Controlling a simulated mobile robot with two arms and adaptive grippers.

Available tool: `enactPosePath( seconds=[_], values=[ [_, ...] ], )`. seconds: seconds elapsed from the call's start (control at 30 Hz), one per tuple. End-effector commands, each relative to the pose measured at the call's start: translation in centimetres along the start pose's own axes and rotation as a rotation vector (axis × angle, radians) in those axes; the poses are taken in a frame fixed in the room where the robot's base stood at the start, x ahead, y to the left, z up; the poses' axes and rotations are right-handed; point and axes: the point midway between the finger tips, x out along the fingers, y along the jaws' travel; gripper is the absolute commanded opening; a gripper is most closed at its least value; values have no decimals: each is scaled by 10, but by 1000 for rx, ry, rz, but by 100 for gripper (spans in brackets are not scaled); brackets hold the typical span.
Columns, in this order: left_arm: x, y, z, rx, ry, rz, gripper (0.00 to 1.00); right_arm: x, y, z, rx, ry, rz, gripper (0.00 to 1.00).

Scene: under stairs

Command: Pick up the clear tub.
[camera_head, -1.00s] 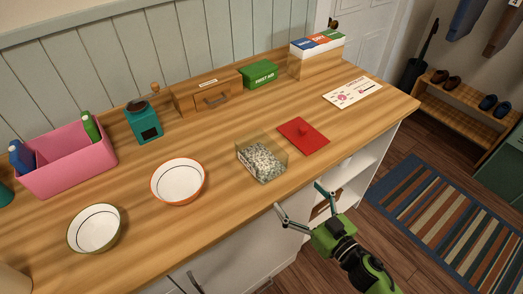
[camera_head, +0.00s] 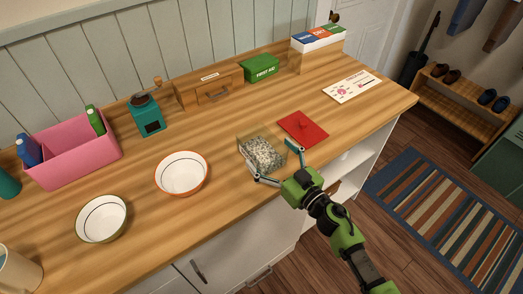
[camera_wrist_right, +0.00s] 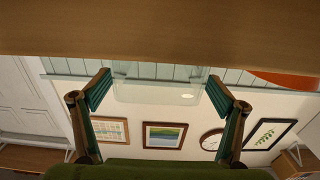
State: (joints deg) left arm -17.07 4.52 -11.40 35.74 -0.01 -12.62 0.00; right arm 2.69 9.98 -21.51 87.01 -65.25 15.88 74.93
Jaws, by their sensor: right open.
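The clear tub (camera_head: 262,155) stands on the wooden counter near its front edge, full of small grey-and-white bits. My right gripper (camera_head: 277,156) is open at the tub's near side, one finger by its left near corner and the other by its right side. In the right wrist view the see-through tub (camera_wrist_right: 157,92) shows between the spread fingers of my right gripper (camera_wrist_right: 159,82), with a gap on each side. I cannot tell whether a finger touches it. My left gripper is not in view.
A red lid (camera_head: 303,128) lies just right of the tub, close to my right finger. An orange-rimmed bowl (camera_head: 181,173) and a green-rimmed bowl (camera_head: 102,218) stand to the left. A teal grinder (camera_head: 147,116), wooden drawer box (camera_head: 209,93) and green first-aid box (camera_head: 261,69) line the back.

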Motion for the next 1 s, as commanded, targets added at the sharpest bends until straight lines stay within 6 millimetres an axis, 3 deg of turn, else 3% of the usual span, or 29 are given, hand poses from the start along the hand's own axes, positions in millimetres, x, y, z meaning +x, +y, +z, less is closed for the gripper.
enactPosePath(
  seconds=[0.2, 0.47, 0.63, 0.67, 1.0],
  values=[
    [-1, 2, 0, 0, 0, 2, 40, 28, 2, -1, 2, 2, 1, 89],
    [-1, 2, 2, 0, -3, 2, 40, 31, 2, 0, 1, 0, 0, 89],
    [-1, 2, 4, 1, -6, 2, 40, 30, 2, 0, 1, 0, 0, 50],
    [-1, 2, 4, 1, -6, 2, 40, 30, 2, 0, 1, 0, 0, 46],
    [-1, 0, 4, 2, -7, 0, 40, 30, 2, -1, 1, 1, 0, 45]
  ],
)
